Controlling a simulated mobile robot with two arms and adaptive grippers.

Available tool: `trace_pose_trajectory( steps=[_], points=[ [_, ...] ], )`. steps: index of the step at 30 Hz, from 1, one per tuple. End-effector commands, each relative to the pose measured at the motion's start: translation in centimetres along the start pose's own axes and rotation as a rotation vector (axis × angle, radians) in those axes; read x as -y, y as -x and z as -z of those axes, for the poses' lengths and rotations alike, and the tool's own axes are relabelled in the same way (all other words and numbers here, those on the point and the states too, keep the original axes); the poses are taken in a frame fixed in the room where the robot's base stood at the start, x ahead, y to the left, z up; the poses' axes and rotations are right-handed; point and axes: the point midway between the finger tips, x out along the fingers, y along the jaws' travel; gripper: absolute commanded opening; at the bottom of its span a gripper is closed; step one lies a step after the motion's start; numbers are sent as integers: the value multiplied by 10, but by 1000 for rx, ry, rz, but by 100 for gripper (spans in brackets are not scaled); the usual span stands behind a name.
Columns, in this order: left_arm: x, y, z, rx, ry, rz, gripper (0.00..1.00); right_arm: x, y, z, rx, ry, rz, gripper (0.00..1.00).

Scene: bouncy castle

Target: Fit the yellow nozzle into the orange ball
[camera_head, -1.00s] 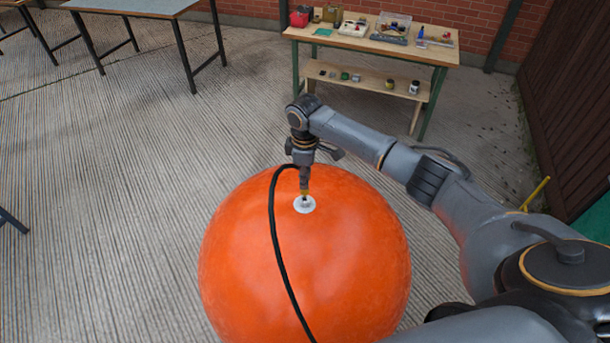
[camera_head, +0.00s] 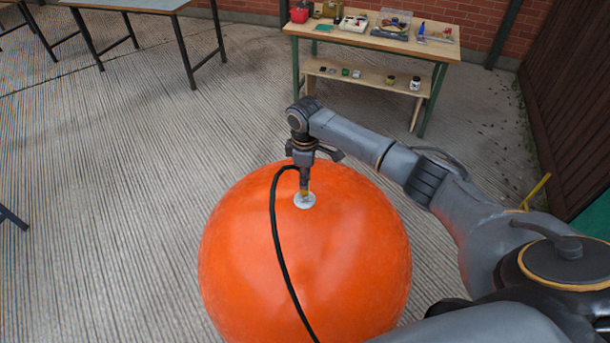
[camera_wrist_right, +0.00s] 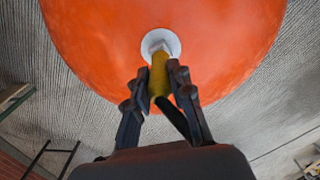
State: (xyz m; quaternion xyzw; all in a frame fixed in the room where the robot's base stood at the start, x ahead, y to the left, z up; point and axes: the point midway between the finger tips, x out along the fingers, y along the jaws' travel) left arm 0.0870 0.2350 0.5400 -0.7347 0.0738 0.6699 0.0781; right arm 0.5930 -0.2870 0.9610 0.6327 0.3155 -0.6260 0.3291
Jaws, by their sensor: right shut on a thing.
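The orange ball (camera_head: 340,255) rests on the ground, large and round, with a white round valve patch (camera_head: 306,201) on its upper side. My right gripper (camera_head: 304,186) is above the patch, pointing down, shut on the yellow nozzle (camera_wrist_right: 159,76). In the right wrist view the gripper (camera_wrist_right: 161,88) has its fingers on both sides of the nozzle. The nozzle's pale tip (camera_wrist_right: 157,48) is over the white patch (camera_wrist_right: 161,44); I cannot tell whether it is inside the opening. A black hose (camera_head: 277,235) runs from the gripper down over the ball. My left gripper is not in view.
A wooden workbench (camera_head: 440,47) with tools and small boxes stands at the back. Grey tables (camera_head: 130,4) stand at the back left. A brown wooden wall (camera_head: 575,105) is at the right. The paved ground (camera_head: 120,200) left of the ball is clear.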

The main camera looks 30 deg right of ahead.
Motion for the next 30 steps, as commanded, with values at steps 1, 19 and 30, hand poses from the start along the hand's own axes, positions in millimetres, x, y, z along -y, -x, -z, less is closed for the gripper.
trace_pose_trajectory(
  steps=[1, 19, 30],
  points=[
    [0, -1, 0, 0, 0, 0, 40, 0, -2, 0, 0, 0, 0, 0],
    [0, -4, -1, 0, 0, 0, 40, 0, -10, 0, 0, -1, -1, 48],
    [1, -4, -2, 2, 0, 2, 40, -1, 16, 1, -4, -1, -3, 48]
  ],
)
